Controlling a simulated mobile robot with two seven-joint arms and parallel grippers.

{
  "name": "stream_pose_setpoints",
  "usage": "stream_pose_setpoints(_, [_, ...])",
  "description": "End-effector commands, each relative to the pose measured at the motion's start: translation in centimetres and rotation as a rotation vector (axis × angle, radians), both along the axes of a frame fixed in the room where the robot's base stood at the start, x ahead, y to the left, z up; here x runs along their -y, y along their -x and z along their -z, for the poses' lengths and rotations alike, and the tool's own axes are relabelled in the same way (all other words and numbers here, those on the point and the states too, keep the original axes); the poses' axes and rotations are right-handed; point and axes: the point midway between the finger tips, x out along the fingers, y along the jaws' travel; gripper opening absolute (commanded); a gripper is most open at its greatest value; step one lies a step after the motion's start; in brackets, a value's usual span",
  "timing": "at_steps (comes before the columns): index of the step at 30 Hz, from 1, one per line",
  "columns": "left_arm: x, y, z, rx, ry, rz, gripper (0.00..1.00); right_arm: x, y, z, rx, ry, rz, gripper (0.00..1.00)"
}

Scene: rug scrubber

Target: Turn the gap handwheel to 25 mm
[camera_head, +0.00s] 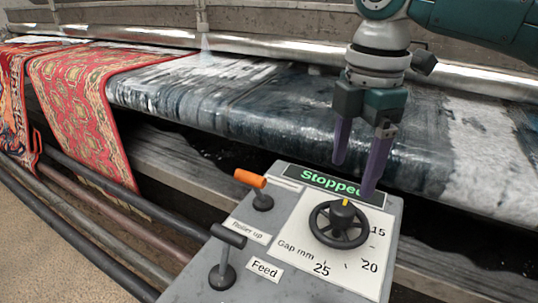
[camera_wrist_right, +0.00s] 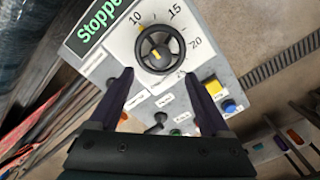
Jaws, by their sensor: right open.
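The gap handwheel (camera_head: 339,224) is a black spoked wheel on the white dial plate of the grey control panel (camera_head: 205,280). The numbers 15, 20 and 25 show around it in the head view; 10, 15 and 20 show in the wrist view. A yellow mark shows by the hub, but I cannot tell its exact reading. My right gripper (camera_head: 355,178) is open, its two purple fingers pointing down above the panel's far side, apart from the wheel. In the wrist view the handwheel (camera_wrist_right: 160,48) lies beyond the gap between the fingertips. My left gripper is not in view.
The panel's display (camera_head: 328,184) reads "Stopped". An orange-handled lever (camera_head: 250,180) and a black feed lever (camera_head: 228,238) stand left of the wheel. A yellow button (camera_wrist_right: 213,87) and blue button (camera_wrist_right: 229,106) show in the wrist view.

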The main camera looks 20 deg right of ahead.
Motion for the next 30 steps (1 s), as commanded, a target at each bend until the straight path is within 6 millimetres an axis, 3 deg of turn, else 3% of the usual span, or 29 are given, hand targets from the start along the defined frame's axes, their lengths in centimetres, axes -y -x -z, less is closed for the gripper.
stream_pose_setpoints(6, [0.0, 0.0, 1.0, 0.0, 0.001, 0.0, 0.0, -0.1, 0.1, 4.6, -0.004, 0.0, 0.001, 0.81])
stream_pose_setpoints(12, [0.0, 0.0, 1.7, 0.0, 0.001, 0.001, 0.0, -0.1, 0.1, 7.3, -0.002, 0.0, 0.001, 0.81])
stream_pose_setpoints(24, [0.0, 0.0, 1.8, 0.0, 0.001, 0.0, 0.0, -0.1, 0.1, 8.1, 0.0, 0.0, 0.001, 0.8])
stream_pose_setpoints(30, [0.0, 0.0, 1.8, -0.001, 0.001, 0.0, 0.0, -0.1, 0.1, 8.0, 0.0, 0.0, 0.001, 0.58])
